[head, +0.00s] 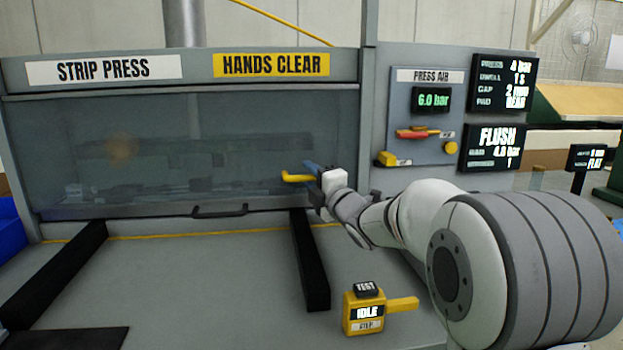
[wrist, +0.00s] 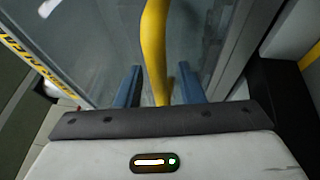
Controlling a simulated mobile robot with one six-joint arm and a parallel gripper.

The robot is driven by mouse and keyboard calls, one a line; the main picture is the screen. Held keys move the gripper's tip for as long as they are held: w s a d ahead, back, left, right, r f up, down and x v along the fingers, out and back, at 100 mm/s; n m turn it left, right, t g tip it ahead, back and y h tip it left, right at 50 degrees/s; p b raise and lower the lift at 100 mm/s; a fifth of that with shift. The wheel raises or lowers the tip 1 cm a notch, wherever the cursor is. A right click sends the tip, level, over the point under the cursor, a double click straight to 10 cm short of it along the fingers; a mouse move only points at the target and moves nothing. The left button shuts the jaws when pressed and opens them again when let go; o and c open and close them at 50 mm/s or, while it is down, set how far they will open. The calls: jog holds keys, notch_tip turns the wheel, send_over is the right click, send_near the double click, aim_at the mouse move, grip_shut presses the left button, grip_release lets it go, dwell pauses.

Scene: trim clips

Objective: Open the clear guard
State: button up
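The clear guard (head: 150,140) is a see-through panel across the front of the strip press. It is down over the press opening, with a black handle (head: 220,211) on its lower edge. A yellow bar (head: 297,178) stands at the guard's right side, and the wrist view shows it as a curved bar (wrist: 155,45). My gripper (head: 310,170) is at this yellow bar. In the wrist view, its blue fingers (wrist: 160,82) are apart on either side of the bar, with gaps showing. Exact contact is hard to tell.
Two black rails (head: 310,260) run forward across the grey bench. A yellow test box (head: 364,312) reading IDLE stands at the front. A press air panel (head: 430,115) showing 6.0 bar is right of the guard. A blue bin (head: 10,230) sits at far left.

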grip_shut()
dwell(0.3)
notch_tip(320, 180, up, 19)
jog(key=p, duration=0.9)
jog(key=shift+r, duration=0.1)
jog(key=shift+o, duration=0.4)
grip_release()
jog(key=v, duration=0.8)
